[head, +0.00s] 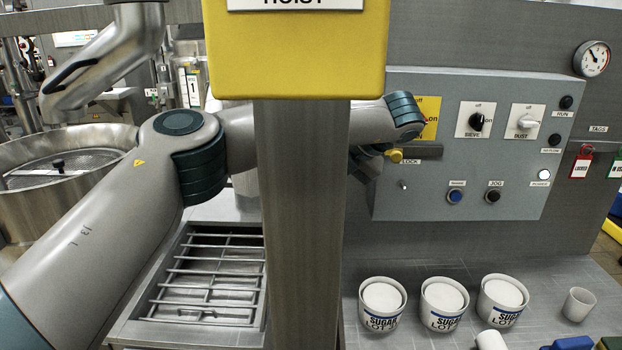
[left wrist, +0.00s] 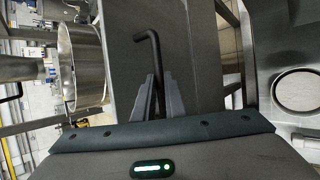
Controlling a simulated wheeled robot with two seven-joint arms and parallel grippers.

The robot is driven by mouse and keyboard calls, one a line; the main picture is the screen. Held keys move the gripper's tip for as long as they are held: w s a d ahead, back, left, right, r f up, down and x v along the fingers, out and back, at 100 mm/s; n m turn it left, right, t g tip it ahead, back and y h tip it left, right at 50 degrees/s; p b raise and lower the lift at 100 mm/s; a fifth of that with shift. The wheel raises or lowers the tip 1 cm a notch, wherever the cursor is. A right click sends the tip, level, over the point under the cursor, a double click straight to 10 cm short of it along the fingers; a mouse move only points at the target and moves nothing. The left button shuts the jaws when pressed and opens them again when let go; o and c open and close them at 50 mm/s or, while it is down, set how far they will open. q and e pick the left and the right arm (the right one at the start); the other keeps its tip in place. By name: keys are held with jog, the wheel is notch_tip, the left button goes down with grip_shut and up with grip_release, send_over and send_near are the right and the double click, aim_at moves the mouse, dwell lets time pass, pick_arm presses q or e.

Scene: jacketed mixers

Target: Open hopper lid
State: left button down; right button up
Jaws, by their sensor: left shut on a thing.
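My left gripper (left wrist: 160,90) is shut on a black bent rod (left wrist: 150,58), which looks like a handle, in the left wrist view. The rod stands in front of a flat grey panel (left wrist: 122,70) that may be the hopper lid; I cannot tell for sure. A barred steel grate (head: 205,285), seemingly the hopper mouth, shows uncovered left of the column. My right gripper is in neither view.
The hoist column (head: 300,210) with its yellow box (head: 295,50) blocks the middle. A control panel (head: 465,145) is on the right. Sugar tubs (head: 382,305) and a small cup (head: 578,304) stand on the counter. A round steel vessel (head: 65,205) is at left.

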pick_arm(q)
jog(key=c, duration=1.8)
grip_release()
jog(key=shift+d+f, duration=0.25)
jog(key=shift+f, duration=0.35)
jog(key=shift+w+r, duration=0.15)
jog(key=shift+w, duration=0.05)
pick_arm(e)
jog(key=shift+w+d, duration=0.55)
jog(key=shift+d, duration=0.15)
pick_arm(q)
jog(key=shift+w, duration=0.1)
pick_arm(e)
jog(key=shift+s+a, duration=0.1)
